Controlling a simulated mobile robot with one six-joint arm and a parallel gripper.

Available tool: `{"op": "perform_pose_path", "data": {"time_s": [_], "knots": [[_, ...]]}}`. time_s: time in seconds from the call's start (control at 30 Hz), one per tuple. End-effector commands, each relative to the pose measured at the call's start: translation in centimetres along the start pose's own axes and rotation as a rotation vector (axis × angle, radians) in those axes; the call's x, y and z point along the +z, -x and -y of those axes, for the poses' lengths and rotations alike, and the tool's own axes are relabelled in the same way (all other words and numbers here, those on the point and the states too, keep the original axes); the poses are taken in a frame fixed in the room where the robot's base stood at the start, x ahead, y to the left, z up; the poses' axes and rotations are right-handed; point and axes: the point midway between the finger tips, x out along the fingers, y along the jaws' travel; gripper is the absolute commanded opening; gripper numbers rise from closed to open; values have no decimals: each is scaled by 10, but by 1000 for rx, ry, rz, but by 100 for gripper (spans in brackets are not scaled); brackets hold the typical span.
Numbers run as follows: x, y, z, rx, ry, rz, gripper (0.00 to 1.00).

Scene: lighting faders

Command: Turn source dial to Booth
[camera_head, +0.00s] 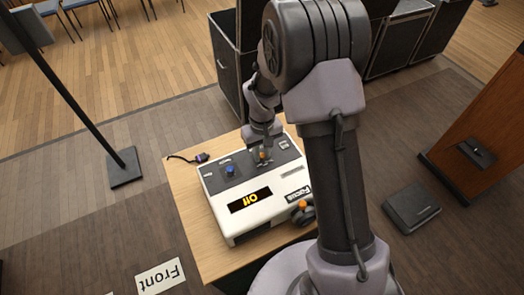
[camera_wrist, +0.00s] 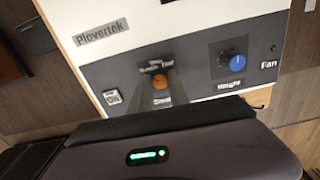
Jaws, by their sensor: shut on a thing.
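The orange dial (camera_wrist: 160,82) sits on the dark panel of the white console (camera_wrist: 90,65). The small print above it is blurred, and the label below it is partly readable and looks like "Source". In the head view my gripper (camera_head: 262,157) reaches down onto this dial from above. It is shut on the dial, with dark fingers close around it in the wrist view. I cannot read which position the dial points to. The console's display (camera_head: 250,200) shows "Off" in orange, upside down in the head view.
A blue dial (camera_wrist: 237,63) with a white mark sits right of the orange dial in the wrist view; an "On" button (camera_wrist: 112,97) is at left. A dark knob with an orange top (camera_head: 301,212) is at the console's edge. The console stands on a wooden table (camera_head: 190,215).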

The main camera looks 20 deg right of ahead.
Motion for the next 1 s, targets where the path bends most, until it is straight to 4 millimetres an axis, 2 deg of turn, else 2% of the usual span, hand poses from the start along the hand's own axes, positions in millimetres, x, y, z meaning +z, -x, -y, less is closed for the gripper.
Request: {"op": "perform_pose_path", "data": {"time_s": [0.63,0.67,0.77,1.0], "knots": [[0,0,0,0,52,-1,0],[0,0,0,0,52,-1,24],[0,0,0,0,52,0,44],[0,0,0,0,51,0,44]]}}
